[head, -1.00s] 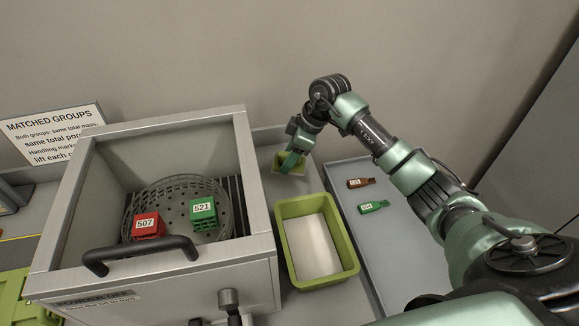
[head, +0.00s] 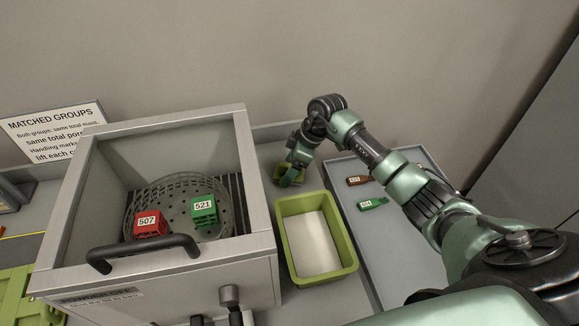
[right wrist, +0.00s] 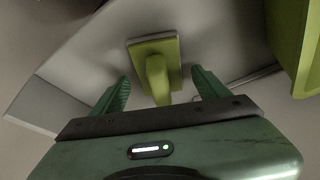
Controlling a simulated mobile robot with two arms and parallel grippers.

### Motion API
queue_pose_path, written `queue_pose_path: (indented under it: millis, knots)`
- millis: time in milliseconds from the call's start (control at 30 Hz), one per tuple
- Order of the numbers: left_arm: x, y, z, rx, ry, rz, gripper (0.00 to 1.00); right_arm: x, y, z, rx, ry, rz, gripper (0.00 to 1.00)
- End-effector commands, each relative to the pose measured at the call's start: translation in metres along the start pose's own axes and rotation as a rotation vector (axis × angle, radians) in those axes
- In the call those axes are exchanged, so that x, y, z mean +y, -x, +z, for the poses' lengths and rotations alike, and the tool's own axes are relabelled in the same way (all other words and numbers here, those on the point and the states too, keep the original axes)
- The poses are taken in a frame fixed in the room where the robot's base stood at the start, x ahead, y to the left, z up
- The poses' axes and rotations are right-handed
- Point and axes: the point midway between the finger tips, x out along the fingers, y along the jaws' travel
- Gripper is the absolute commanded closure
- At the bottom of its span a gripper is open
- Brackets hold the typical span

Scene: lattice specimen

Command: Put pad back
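The pad, a yellow-green block with a handle (right wrist: 157,72), shows in the right wrist view on a grey surface. In the head view it is largely hidden under my right gripper (head: 290,176), beyond the green-rimmed tray. In the right wrist view my right gripper (right wrist: 161,76) is open, with one green finger on each side of the handle and visible gaps between. My left gripper is not in view.
A green tray (head: 351,262) with a white bottom lies just nearer than the gripper. A metal box (head: 258,180) holding a mesh basket with red and green blocks stands left. A grey tray (head: 405,262) with two small tagged items lies right.

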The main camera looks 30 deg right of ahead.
Motion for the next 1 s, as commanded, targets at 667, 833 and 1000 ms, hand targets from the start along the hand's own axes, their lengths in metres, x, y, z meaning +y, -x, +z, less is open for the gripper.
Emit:
queue_pose_path:
  millis: [667,833,1000]
  knots:
    - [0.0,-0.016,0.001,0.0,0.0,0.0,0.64,0.001,0.1,0.0,0.001,0.002,0.004,0.25]
    - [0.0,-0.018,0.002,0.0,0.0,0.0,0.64,0.001,0.117,0.0,0.001,0.0,0.001,0.25]
    - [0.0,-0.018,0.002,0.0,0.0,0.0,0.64,0.0,0.121,0.0,0.001,0.0,0.0,0.25]
